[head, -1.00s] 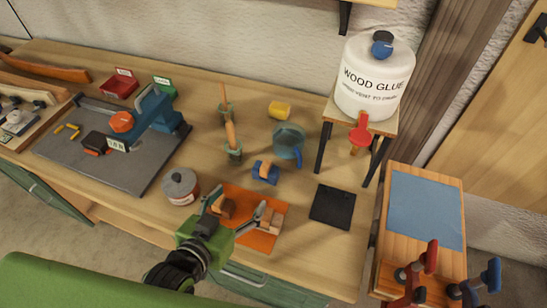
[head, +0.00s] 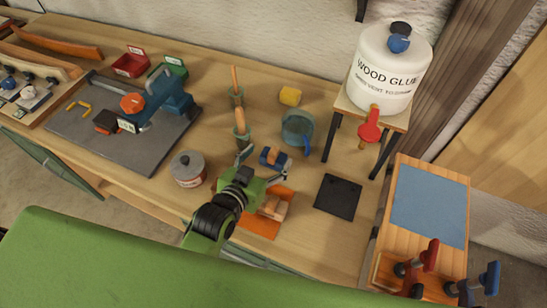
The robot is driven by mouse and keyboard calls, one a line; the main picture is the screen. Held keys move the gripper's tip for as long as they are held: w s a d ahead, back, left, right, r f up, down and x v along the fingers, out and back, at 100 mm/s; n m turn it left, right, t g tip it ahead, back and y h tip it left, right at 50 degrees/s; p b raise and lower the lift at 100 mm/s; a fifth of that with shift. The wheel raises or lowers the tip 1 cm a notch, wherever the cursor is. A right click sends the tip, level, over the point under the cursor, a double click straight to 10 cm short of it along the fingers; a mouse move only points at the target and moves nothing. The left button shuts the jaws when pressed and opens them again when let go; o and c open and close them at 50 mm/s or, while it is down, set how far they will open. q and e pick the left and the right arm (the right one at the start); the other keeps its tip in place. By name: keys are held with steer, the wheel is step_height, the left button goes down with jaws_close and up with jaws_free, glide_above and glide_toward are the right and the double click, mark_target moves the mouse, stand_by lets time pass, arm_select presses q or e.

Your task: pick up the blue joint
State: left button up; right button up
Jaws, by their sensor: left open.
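The blue joint (head: 268,157), a short blue piece with a wood-coloured part, lies on the workbench (head: 330,170) near its middle, in front of a blue-grey mug. My left gripper (head: 263,167) is open, with its fingers spread just in front of the blue joint. One fingertip is to the left of the joint and the other to its lower right. The gripper looks empty, and I cannot tell whether it touches the joint. My right gripper is not in view.
A blue-grey mug (head: 298,128) and a yellow block (head: 290,96) stand behind the joint. Glue pots with brushes (head: 241,135) are at its left, with a grey-lidded tin (head: 187,168). An orange mat (head: 258,222) with wooden pieces lies in front; a black plate (head: 338,196) lies right.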

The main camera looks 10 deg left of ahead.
mark_target(271, 155)
arm_select(q)
steer(key=x, duration=0.4)
steer(key=shift+d+f+p, duration=0.1)
steer(key=shift+f+p, duration=0.05)
steer(key=shift+p, duration=0.25)
steer(key=c, duration=1.2)
